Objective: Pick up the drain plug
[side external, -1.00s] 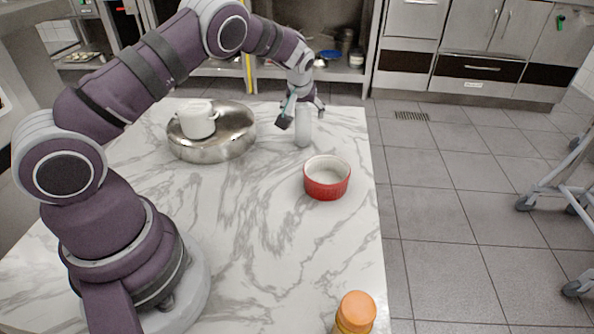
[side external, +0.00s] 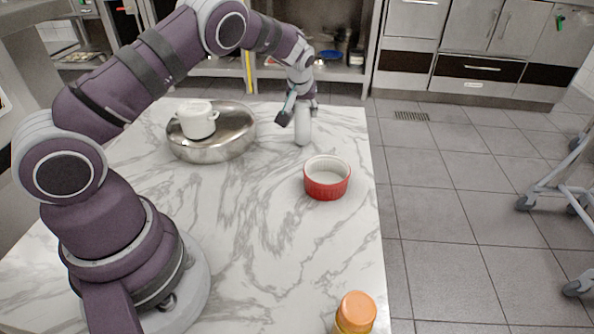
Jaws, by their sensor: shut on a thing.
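My gripper (side external: 298,108) is at the far end of the marble table, pointing down, with its fingers drawn in around the top of a pale, bottle-shaped thing (side external: 303,130). This thing stands upright, and its base appears to be on the table. Its top is hidden by the fingers. I cannot make out a separate drain plug; I cannot tell whether this pale thing is it.
A steel pan (side external: 238,146) holding a white pot (side external: 197,124) stands left of my gripper. A red ramekin (side external: 327,184) is in front, to the right. An orange-capped container (side external: 356,311) stands at the near edge. The table's middle (side external: 260,230) is clear.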

